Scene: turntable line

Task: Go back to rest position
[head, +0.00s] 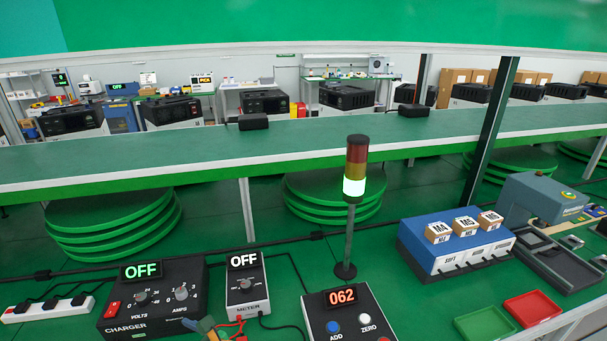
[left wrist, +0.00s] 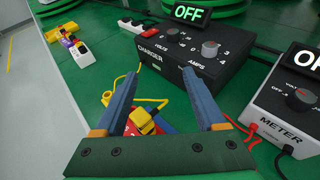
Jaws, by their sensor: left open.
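My left gripper (left wrist: 160,76) is open in the left wrist view, with its two blue-grey fingers spread apart. A yellow and black clip-like part (left wrist: 146,120) with a yellow cord shows between and below the fingers, over something red; I cannot tell its distance from them. The black charger box (left wrist: 195,60) stands just beyond the fingertips. In the head view, what looks like the tip of my left gripper (head: 208,327) shows at the bottom edge, in front of the charger (head: 155,300). My right gripper is in neither view.
The meter (head: 246,285) stands right of the charger, with red and black leads. Further right are the counter box (head: 345,316), signal tower (head: 354,185), blue sorter (head: 455,245), green tray (head: 485,324) and red tray (head: 532,308). A white power strip (head: 48,308) lies left.

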